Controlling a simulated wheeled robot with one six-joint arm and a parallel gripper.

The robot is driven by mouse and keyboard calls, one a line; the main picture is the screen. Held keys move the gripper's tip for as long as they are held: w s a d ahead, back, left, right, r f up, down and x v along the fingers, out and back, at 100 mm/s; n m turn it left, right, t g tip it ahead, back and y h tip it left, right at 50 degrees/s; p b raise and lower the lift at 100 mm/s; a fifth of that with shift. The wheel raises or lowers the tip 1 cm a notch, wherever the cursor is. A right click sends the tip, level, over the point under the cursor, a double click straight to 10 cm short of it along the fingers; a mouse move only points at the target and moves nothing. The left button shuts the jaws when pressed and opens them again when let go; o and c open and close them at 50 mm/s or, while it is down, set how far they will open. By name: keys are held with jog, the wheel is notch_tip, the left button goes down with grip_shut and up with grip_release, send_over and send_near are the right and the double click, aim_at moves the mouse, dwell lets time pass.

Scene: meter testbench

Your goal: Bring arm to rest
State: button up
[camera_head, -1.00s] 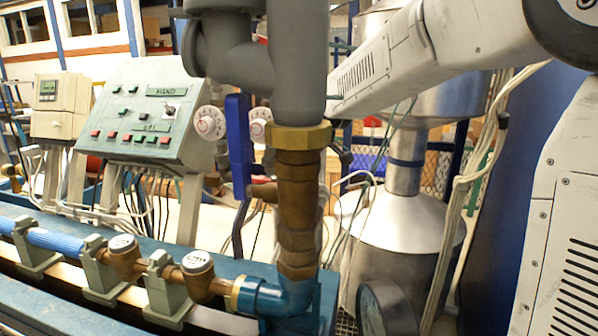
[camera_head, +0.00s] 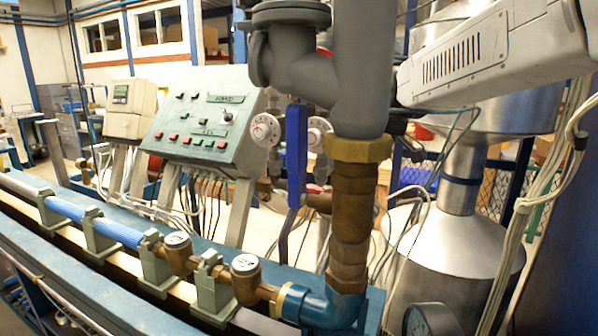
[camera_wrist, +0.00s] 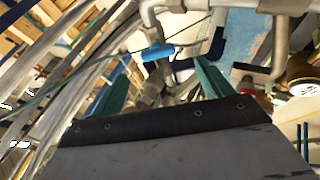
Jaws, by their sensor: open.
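My white arm (camera_head: 490,60) crosses the upper right of the head view, with its left end behind or beside a thick grey pipe (camera_head: 362,70). The jaws do not show clearly in that view. In the wrist view my gripper (camera_wrist: 163,85) shows two green fingers, spread apart with a gap between them. Nothing is held between them. Beyond the fingers are metal pipes and a blue handle (camera_wrist: 158,52); the distance to them is hard to tell.
A grey-green control panel (camera_head: 205,125) stands left of the pipe, beside a blue lever (camera_head: 297,155). A brass-fitted meter line (camera_head: 210,268) runs along the bench. A metal vessel (camera_head: 455,245) and hanging cables (camera_head: 530,200) lie close below my arm on the right.

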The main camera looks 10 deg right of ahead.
jog(key=s+f+m+g, duration=0.2)
jog(key=s+f+m, duration=0.1)
jog(key=s, duration=0.9)
jog(key=s+d+f+m+g, duration=0.1)
jog(key=s+m, duration=0.4)
jog(key=s, duration=0.7)
jog(key=s+d+f+m+g, duration=0.1)
jog(key=s+f+m+g, duration=0.2)
jog(key=s, duration=0.9)
jog(key=shift+d+f+m+h, duration=0.2)
jog(key=shift+f+m+h, duration=0.25)
jog(key=shift+f, duration=1)
